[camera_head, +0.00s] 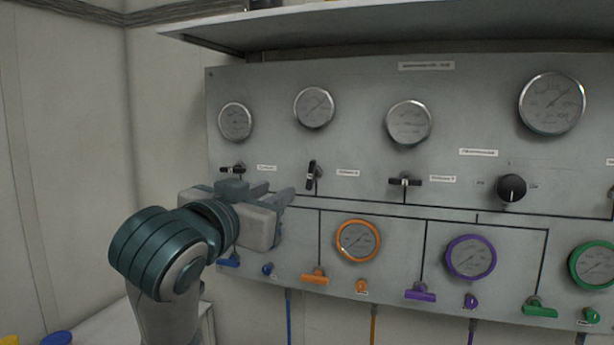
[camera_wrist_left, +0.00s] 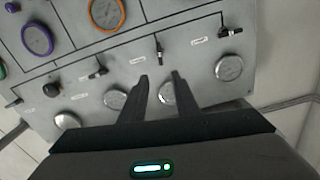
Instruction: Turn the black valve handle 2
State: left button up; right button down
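Three small black valve handles sit in a row on the grey panel. The middle one (camera_head: 313,175) stands near upright; its label is too small to read. In the left wrist view, which is upside down, this handle (camera_wrist_left: 158,48) shows just beyond the fingertips, between them and apart from them. My left gripper (camera_head: 278,191) is in front of the panel, left of and slightly below the middle handle. In the left wrist view its two fingers (camera_wrist_left: 159,77) are apart with nothing between them. My right gripper is not in view.
The left black handle (camera_head: 232,168) and right black handle (camera_head: 405,181) lie sideways. A black knob (camera_head: 511,188) is farther right. Round gauges (camera_head: 314,107) line the panel above. Coloured handles, such as an orange one (camera_head: 315,276), stick out below. A shelf (camera_head: 400,25) overhangs the top.

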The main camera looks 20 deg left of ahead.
aim_at(310, 174)
pick_arm(q)
jog(key=shift+w, duration=0.1)
